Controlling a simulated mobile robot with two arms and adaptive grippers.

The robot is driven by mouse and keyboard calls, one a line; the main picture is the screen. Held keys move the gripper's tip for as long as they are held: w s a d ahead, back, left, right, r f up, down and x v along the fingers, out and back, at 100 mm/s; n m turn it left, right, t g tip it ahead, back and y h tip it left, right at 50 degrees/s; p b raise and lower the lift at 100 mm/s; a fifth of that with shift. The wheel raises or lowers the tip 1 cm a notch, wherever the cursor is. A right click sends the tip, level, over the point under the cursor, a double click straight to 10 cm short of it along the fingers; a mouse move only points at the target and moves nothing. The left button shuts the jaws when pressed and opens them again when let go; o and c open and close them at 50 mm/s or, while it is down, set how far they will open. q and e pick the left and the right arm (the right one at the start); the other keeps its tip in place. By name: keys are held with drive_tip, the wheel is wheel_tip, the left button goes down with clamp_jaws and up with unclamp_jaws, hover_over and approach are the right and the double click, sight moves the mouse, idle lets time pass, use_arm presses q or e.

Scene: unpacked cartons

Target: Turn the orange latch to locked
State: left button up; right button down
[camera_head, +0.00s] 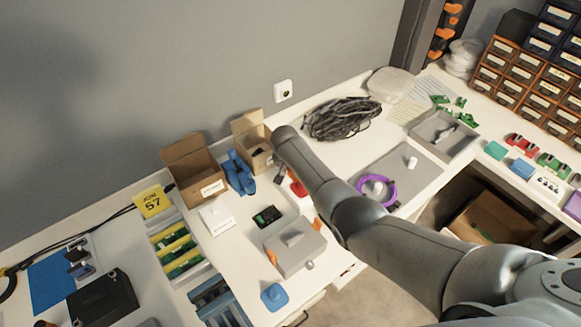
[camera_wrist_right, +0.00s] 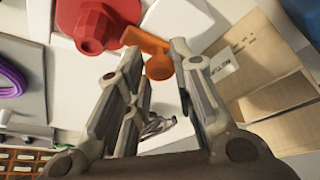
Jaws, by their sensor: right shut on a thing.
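The orange latch (camera_wrist_right: 143,40) shows in the wrist view as a short lever with a rounded end, beside a red knob (camera_wrist_right: 95,24) on a white base. In the head view my right arm reaches in from the right and mostly hides the gripper (camera_head: 284,178). The red knob (camera_head: 298,188) shows in part beside the arm; the latch is hidden there. Which way the latch is set cannot be told. My left gripper is not in view.
A grey box (camera_head: 296,250) with orange clips is in front. A purple ring (camera_head: 375,190) lies right. Black cable (camera_head: 341,118) lies behind.

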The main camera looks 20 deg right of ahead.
drive_tip(key=shift+r, duration=0.1)
drive_tip(key=c, duration=1.2)
unclamp_jaws()
drive_tip(key=v, duration=1.2)
